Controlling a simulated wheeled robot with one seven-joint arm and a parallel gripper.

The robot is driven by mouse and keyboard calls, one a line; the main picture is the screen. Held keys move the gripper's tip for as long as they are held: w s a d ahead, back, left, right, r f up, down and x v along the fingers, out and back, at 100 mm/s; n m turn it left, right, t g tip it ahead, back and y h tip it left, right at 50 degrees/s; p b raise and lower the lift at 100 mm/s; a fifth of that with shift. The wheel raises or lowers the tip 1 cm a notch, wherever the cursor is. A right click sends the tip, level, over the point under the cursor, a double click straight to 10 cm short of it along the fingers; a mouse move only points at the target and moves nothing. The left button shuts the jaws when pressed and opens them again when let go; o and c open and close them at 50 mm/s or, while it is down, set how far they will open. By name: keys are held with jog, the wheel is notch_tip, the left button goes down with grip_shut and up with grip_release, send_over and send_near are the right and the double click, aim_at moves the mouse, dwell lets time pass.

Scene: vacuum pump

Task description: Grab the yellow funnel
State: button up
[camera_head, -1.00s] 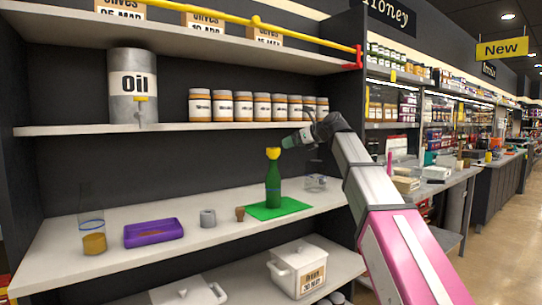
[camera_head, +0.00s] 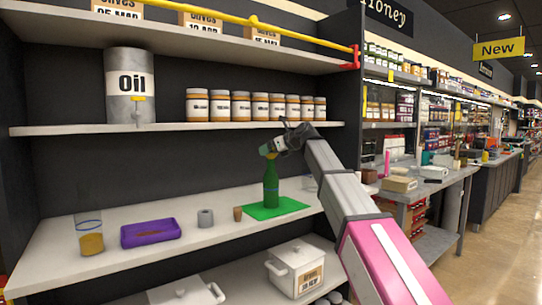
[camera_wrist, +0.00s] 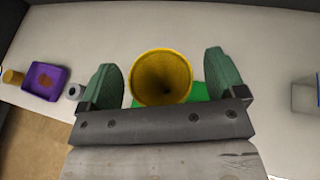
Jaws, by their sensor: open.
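The yellow funnel (camera_wrist: 162,78) shows in the wrist view from above, its wide mouth facing the camera. It lies between the two green fingers of my gripper (camera_wrist: 160,82), with a gap on each side. The fingers are open and hold nothing. In the head view my gripper (camera_head: 268,151) is at the top of the green bottle (camera_head: 271,186), and the funnel is mostly hidden behind it. The bottle stands upright on a green mat (camera_head: 291,205) on the middle shelf.
A purple tray (camera_head: 151,232), a grey ring (camera_head: 205,218), a small brown cork (camera_head: 238,213) and a glass with amber contents (camera_head: 91,240) stand left of the bottle. The shelf with jars (camera_head: 221,106) is above my gripper. A clear container (camera_wrist: 304,97) is at the right.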

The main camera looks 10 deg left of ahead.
jog(key=c, duration=1)
